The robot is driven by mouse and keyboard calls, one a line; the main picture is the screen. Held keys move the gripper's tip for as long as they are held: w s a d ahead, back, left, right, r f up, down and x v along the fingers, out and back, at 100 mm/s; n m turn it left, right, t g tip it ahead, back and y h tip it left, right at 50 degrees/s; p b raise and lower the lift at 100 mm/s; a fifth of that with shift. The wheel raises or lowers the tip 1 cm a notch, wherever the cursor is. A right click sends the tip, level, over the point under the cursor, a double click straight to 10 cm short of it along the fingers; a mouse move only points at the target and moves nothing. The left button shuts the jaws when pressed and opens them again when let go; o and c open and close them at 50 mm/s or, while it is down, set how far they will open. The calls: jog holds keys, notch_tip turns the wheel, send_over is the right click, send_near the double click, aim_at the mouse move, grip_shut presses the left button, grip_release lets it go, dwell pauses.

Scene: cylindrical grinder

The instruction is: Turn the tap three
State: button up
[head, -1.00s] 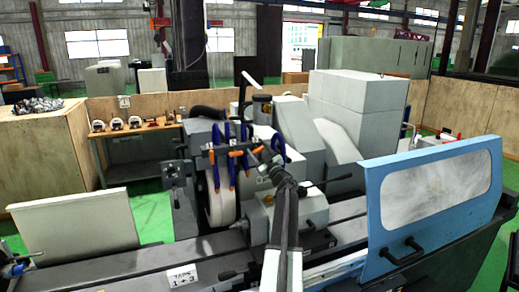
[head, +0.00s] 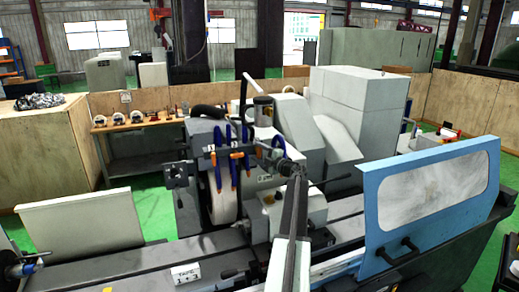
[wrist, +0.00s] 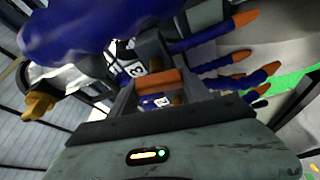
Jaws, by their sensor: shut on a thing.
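Blue coolant hoses (head: 218,172) with orange nozzles hang from a dark manifold in front of the grinding wheel. The wrist view shows the hoses large, with orange tips (wrist: 245,18) at the right. In the head view my gripper (head: 278,152) is at the right end of the manifold, and the handle is hidden there.
A sign reading TAPS 1 to 3 (head: 186,274) stands on the machine bed. The blue guard door (head: 430,205) with a window is to the right. A beige panel (head: 80,222) is at the left. Hoses crowd close around my gripper.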

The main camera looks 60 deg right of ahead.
jog(key=shift+f+n+g+p, duration=0.1)
jog(key=shift+n+g+p, duration=0.45)
jog(key=shift+n, duration=0.55)
jog(key=shift+a, duration=0.1)
jog(key=o, duration=1.4)
jog(key=shift+c, duration=0.2)
jog(key=shift+s, duration=0.1)
jog(key=v, duration=0.7)
jog(key=shift+s, duration=0.3)
jog(key=shift+f, duration=0.1)
